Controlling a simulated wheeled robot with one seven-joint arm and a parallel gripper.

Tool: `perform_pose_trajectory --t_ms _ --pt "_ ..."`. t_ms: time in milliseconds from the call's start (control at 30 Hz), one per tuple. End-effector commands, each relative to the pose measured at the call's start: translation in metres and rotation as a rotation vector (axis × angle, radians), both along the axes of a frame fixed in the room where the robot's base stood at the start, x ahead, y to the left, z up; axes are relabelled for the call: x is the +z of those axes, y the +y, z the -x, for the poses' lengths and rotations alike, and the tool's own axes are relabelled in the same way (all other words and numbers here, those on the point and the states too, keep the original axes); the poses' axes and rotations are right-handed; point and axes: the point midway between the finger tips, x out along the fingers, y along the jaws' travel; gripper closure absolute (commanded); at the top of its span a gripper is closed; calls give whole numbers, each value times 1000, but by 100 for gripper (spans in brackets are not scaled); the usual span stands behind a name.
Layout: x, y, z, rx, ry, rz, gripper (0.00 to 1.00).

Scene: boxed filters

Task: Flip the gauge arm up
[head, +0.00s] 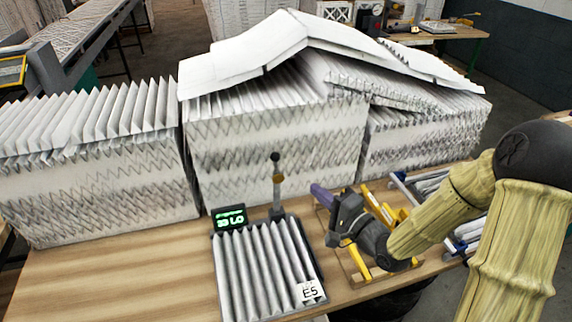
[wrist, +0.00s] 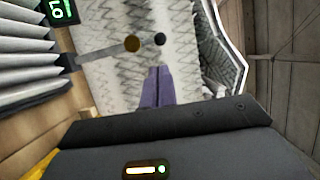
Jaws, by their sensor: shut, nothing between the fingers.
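The gauge arm (head: 277,185) is a thin rod with a brass-coloured piece and a black ball at its end. In the head view it stands up from the back edge of the gauge with the ball at the top. In the wrist view the gauge arm (wrist: 100,49) runs from the left, its ball just beyond my fingertips. My gripper (head: 318,192) has purple fingers, shut and empty, to the right of the arm and apart from it. The fingers also show in the wrist view (wrist: 157,72). A small display (head: 229,219) with green text ending in "LO" is beside the arm's base.
A pleated filter (head: 262,270) labelled E5 lies in front of the arm on the wooden table (head: 110,270). Tall stacks of filters (head: 275,150) stand close behind. A yellow rack (head: 365,262) is under my gripper. The table's left front is clear.

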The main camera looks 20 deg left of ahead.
Motion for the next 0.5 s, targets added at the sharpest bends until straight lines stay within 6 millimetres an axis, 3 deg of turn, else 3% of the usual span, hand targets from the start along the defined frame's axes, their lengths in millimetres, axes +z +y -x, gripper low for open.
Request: perform_pose_trajectory --t_ms 500 --pt "5 73 -51 3 0 0 100"
